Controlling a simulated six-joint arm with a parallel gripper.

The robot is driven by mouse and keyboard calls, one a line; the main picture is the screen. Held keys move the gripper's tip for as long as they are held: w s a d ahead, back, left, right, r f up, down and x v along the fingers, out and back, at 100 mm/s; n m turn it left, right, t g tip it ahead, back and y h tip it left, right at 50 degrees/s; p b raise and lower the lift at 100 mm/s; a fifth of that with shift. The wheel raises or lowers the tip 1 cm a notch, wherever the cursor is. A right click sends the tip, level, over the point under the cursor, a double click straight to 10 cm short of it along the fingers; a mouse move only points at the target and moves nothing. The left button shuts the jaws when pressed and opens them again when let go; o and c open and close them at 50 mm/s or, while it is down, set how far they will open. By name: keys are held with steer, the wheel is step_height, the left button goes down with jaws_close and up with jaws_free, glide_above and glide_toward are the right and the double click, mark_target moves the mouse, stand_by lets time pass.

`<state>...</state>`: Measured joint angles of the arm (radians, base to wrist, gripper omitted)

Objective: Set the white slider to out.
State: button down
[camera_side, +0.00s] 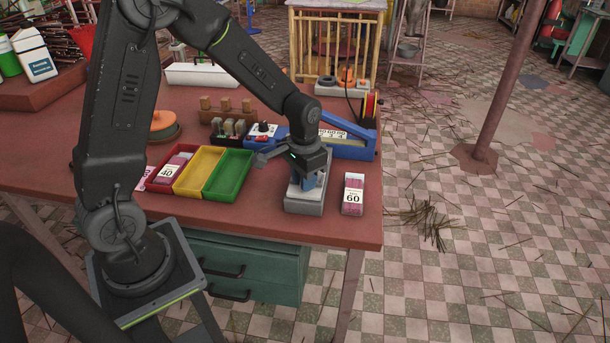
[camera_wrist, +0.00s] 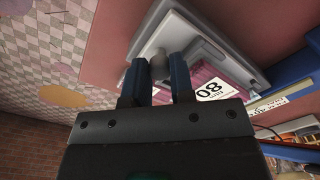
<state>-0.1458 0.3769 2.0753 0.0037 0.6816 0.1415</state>
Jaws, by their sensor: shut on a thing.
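A pale grey-white device (camera_side: 304,205) sits near the table's front right edge, below my gripper (camera_side: 312,180). In the wrist view the device shows as a pale tray-like body (camera_wrist: 208,38) with a rounded grey knob (camera_wrist: 158,64). I take the knob to be the white slider's handle. My gripper's blue fingers (camera_wrist: 157,80) are shut on this knob, one on each side. Pink packs with a white label reading 80 (camera_wrist: 211,90) show beside the fingers. The side view hides the knob behind my gripper, and the slider's position marks are not readable.
A pink pack labelled 60 (camera_side: 353,194) stands just right of the device. Green (camera_side: 229,175), yellow (camera_side: 197,172) and red (camera_side: 150,184) trays lie to the left. A blue machine (camera_side: 346,135) stands behind. The table's front edge is close.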

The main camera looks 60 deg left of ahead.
steer(key=c, duration=1.3)
jaws_free()
steer(key=shift+s+d, duration=0.15)
steer(key=shift+d, duration=0.05)
steer(key=shift+o, duration=0.2)
step_height(320, 180, up, 14)
steer(key=s+d+r+t, duration=0.2)
steer(key=s, duration=0.6)
steer(key=s+d+r+t, duration=0.2)
steer(key=s+d+t, duration=0.1)
steer(key=s, duration=0.5)
steer(key=shift+s+r+t, duration=0.3)
steer(key=shift+s, duration=0.1)
